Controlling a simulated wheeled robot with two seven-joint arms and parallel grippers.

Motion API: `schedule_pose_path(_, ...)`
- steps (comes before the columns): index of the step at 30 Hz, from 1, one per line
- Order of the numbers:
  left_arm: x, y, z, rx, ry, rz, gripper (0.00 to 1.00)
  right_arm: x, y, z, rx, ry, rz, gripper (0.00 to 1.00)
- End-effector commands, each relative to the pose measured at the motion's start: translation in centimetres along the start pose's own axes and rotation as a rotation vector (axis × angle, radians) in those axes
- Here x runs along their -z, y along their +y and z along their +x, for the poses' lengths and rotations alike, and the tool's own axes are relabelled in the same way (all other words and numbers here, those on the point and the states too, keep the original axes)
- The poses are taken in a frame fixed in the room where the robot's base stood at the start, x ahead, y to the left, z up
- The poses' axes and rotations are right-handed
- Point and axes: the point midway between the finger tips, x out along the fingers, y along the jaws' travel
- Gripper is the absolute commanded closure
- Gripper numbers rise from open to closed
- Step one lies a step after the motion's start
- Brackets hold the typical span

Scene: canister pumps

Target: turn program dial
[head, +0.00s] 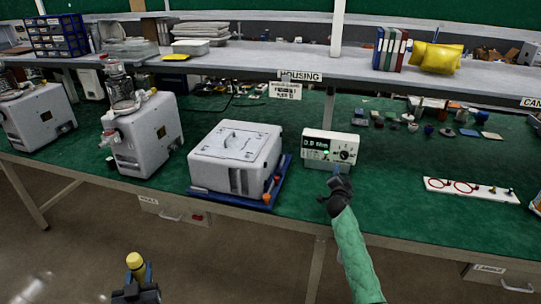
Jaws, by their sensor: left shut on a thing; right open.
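The white control box (330,148) stands on the green bench top, right of centre. Its front has a lit display (317,143) and a dark round dial (344,155). My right gripper (340,173) is open just in front of and below the box, close under the dial. Whether it touches the box I cannot tell. My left gripper (138,276) is low at the bottom left, away from the bench. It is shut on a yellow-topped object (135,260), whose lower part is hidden.
A white housing (238,157) sits on a blue tray (267,200) left of the box, with orange-handled tools at its side. Two grey pump units (146,135) (38,117) stand further left. A white board with red rings (471,189) lies right. Green surface between box and board is free.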

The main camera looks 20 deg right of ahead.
Motion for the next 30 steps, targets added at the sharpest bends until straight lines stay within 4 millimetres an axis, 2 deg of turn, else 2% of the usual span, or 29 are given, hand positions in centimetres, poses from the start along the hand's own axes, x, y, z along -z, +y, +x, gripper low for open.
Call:
schedule_pose_path(8, 0.2, 0.0, 0.0, 0.0, 0.002, 0.0, 1.0, 0.2, 0.3, 2.1, -0.022, 0.0, 0.009, 0.49)
schedule_pose_path(21, -0.1, 0.0, 0.0, 0.0, 0.002, 0.0, 1.0, 0.1, 0.4, 8.0, -0.02, 0.0, 0.01, 0.49)
schedule_pose_path(30, -0.6, 0.0, 0.0, 0.0, 0.002, 0.0, 1.0, 0.1, 0.6, 11.1, -0.021, -0.001, 0.009, 0.49)
